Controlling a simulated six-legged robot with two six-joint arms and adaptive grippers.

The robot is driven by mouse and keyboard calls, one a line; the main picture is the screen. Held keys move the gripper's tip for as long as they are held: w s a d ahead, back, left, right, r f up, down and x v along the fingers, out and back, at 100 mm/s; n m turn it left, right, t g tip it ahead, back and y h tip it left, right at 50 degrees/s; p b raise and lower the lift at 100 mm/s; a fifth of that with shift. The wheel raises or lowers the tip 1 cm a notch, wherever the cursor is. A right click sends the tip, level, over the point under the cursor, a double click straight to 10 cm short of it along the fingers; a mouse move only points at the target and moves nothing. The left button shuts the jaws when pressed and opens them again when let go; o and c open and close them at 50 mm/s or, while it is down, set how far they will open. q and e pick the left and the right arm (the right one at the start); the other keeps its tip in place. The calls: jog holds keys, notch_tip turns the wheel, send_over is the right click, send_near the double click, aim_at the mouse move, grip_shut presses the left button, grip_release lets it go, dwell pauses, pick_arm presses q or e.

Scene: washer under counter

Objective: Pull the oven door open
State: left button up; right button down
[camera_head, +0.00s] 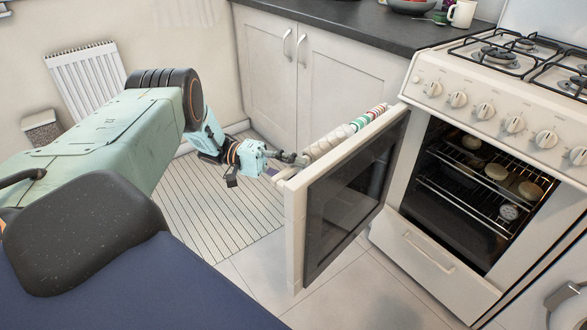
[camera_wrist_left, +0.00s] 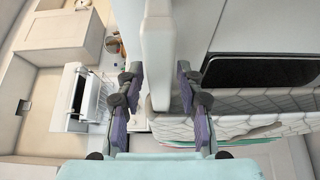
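The oven door (camera_head: 340,195) stands swung wide open to the left of the cream oven (camera_head: 430,235), its dark glass inner side facing me. A striped towel (camera_head: 343,132) hangs along the door's outer side, and patterned cloth also shows in the left wrist view (camera_wrist_left: 230,103). My left gripper (camera_head: 287,164) is at the door's free edge, near its top. In the left wrist view, its fingers (camera_wrist_left: 158,105) are spread on both sides of a white upright part of the door (camera_wrist_left: 156,50), with a gap visible at the left finger. My right gripper is in neither view.
White cupboards (camera_head: 308,85) under a dark counter (camera_head: 345,23) stand behind the door. A striped mat (camera_head: 215,205) lies on the tiled floor to the left. A radiator (camera_head: 86,75) is on the left wall. The floor before the oven (camera_head: 355,300) is clear.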

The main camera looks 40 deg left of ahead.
pick_arm(q)
jog(key=shift+o, duration=0.3)
jog(key=shift+a, duration=0.1)
jog(key=v, duration=0.7)
jog(key=shift+a, duration=0.2)
jog(key=shift+s, duration=0.1)
dwell(0.4)
